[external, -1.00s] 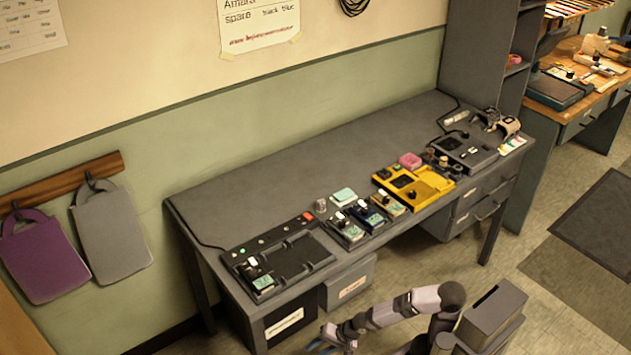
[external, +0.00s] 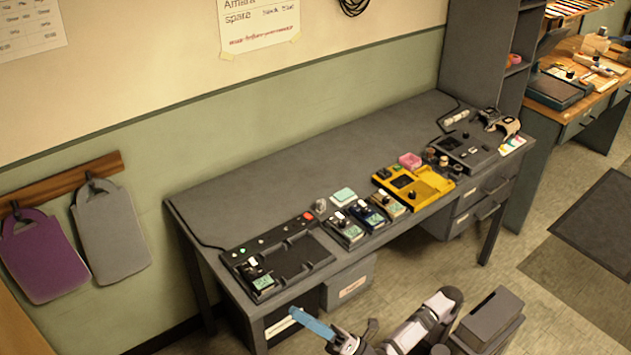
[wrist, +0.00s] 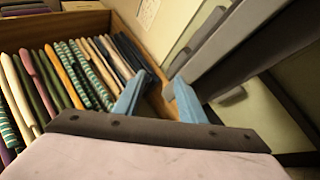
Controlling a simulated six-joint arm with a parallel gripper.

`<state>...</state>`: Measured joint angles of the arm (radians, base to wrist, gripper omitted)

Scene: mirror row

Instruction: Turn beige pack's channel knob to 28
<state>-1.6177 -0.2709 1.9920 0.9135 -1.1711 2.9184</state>
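A small pack that looks beige (external: 393,204) lies near the front edge of the grey bench, just left of a yellow tray unit. It has a dark knob and a small pale greenish screen; the number is too small to read. A dark blue pack (external: 368,216) and a grey pack (external: 345,231) lie to its left. My gripper (external: 312,324) is low in front of the bench's left end, well away from the beige pack. In the wrist view its blue fingers (wrist: 158,88) stand apart with nothing between them. The packs are not seen there.
A black dock (external: 315,255) holding one pack is at the bench's left end. The yellow unit (external: 433,183) is right of the beige pack. The bench's back middle is clear. In the wrist view, a wooden box (wrist: 85,22) of coloured strips lies beyond my fingers.

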